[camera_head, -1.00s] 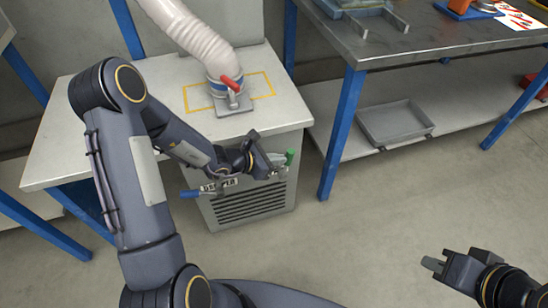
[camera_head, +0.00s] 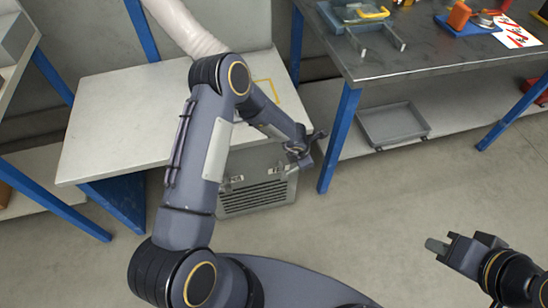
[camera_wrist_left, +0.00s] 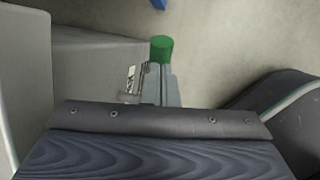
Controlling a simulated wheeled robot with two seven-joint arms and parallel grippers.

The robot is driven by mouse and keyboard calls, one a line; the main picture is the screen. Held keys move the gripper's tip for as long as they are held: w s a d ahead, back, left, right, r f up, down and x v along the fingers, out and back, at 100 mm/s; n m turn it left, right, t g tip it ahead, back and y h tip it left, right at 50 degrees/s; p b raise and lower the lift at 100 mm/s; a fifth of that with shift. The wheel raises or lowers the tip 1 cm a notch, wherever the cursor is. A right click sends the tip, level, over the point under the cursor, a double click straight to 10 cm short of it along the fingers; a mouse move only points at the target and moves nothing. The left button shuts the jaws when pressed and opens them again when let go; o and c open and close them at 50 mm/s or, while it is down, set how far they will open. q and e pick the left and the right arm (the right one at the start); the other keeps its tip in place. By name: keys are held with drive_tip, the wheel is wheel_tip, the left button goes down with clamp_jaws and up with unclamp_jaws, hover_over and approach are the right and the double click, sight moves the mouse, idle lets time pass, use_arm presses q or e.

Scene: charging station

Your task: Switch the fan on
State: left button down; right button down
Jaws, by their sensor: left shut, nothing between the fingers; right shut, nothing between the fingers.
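The grey cabinet with a slatted grille (camera_head: 255,197), which may house the fan, stands under the left table. My left gripper (camera_head: 318,134) is shut and empty at the cabinet's upper right; contact with the handle cannot be told. My left arm hides part of the cabinet. My right gripper (camera_head: 437,246) is shut and empty over the floor, well away.
The white hose (camera_head: 186,28) comes down behind my left arm to the pale table (camera_head: 120,120). A dark-topped bench (camera_head: 430,50) with blue legs stands right, with a grey tray (camera_head: 393,124) on its lower shelf. The floor in front is open.

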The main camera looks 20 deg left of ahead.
use_arm(q)
drive_tip(key=shift+w+d+f+p, duration=0.15)
drive_tip(key=shift+d+f+p, duration=0.1)
drive_tip(key=shift+p, duration=0.15)
drive_tip(key=shift+d, duration=0.1)
drive_tip(key=shift+r, duration=0.1)
drive_tip(key=shift+r+p, duration=0.3)
drive_tip(key=shift+p, duration=0.1)
drive_tip(key=p+v, duration=0.5)
drive_tip(key=v, duration=0.8)
drive_tip(key=shift+s, duration=0.25)
